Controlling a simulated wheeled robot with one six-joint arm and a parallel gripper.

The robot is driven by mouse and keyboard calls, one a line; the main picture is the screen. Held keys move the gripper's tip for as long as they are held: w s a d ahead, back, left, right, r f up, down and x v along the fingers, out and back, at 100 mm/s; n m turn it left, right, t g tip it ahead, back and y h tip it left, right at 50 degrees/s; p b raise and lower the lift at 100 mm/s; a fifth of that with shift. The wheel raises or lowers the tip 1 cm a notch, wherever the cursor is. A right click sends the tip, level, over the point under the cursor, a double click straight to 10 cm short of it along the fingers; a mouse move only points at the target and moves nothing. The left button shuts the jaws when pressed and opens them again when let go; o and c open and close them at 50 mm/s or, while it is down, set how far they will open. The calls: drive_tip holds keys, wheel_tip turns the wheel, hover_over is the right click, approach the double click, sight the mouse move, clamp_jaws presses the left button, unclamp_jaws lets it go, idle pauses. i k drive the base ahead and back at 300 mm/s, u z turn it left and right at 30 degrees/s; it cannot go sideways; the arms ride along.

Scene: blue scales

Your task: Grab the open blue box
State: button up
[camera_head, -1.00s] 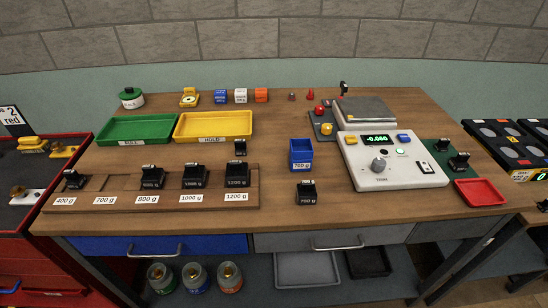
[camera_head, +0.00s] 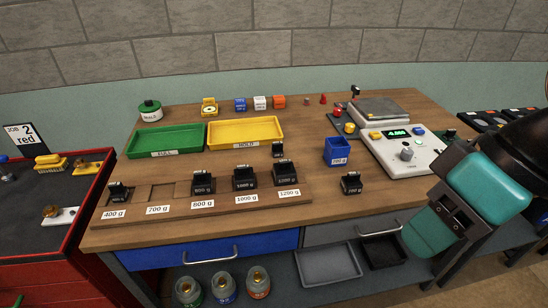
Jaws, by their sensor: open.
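The open blue box (camera_head: 338,151) stands upright on the wooden table, right of the yellow tray and left of the grey scale unit. It has a white label on its front, and its inside looks empty. My gripper (camera_head: 441,212), dark with teal parts, is at the lower right, in front of the table's right part. It is open, with nothing seen in it, and apart from the box, to its right and nearer the camera. My arm hides part of the table's right end.
The grey scale unit (camera_head: 402,150) stands close right of the box. A small black weight (camera_head: 350,184) stands just in front of it, another (camera_head: 278,149) to its left. A wooden rack (camera_head: 260,200) with black weights and a yellow tray (camera_head: 245,132) lie further left.

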sight(336, 155)
drive_tip(key=u, duration=0.15)
drive_tip(key=i, duration=1)
drive_tip(key=z, duration=0.05)
